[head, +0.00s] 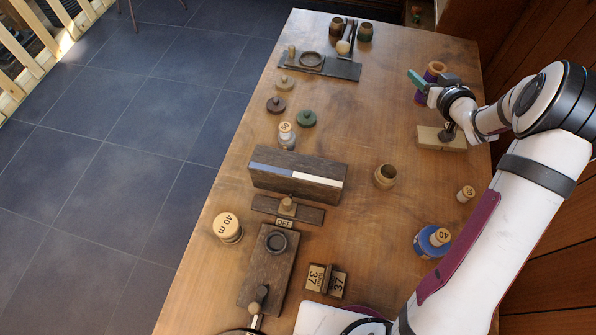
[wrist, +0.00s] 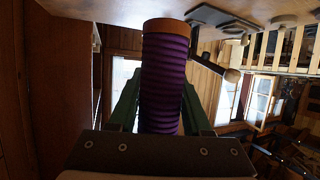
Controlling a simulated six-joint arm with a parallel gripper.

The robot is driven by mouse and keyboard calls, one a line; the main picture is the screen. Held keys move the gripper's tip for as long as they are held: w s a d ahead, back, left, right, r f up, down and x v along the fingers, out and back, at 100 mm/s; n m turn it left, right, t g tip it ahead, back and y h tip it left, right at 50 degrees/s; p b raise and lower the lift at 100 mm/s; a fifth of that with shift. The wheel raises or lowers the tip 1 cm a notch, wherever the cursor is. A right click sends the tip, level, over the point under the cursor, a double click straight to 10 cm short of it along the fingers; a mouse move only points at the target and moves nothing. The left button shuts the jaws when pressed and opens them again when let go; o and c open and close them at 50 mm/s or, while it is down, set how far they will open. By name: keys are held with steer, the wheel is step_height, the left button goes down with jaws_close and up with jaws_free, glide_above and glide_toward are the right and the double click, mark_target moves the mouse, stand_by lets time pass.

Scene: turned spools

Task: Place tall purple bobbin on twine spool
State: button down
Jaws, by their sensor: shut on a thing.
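The tall purple bobbin (wrist: 165,75) is ribbed, with a brown-orange rim at its far end. My gripper (wrist: 160,98) is shut on it, one green finger on each side. In the head view the bobbin (head: 430,76) is at the far right of the table, and my gripper (head: 434,84) and arm partly hide it. A short tan spool (head: 385,176), dark in its middle, stands alone right of the table's centre. It looks like the twine spool, though its winding is too small to make out. My gripper is well beyond and to the right of it, apart from it.
A pale wooden block (head: 428,139) lies below my gripper. A blue spool (head: 425,244) with a "40" top and a small capped piece (head: 466,193) are at right. A long dark box (head: 295,176) lies left of the tan spool. The table (head: 365,120) beyond the tan spool is clear.

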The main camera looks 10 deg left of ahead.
steer(key=s+a+r+n+g+y, duration=0.1)
steer(key=s+a+n+g+y, duration=0.15)
steer(key=a, duration=0.45)
steer(key=s+a+r+n+g+y, duration=0.1)
steer(key=s+a+n+y, duration=0.25)
steer(key=a, duration=0.25)
steer(key=n+g+y, duration=0.2)
steer(key=n+g, duration=1)
steer(key=g, duration=0.2)
glide_above(229, 229)
steer(key=a, duration=0.3)
steer(key=f, duration=0.3)
steer(key=shift+s+a+f, duration=0.2)
steer(key=shift+f, duration=0.15)
step_height(229, 229, down, 4)
steer(key=shift+a+r, duration=0.1)
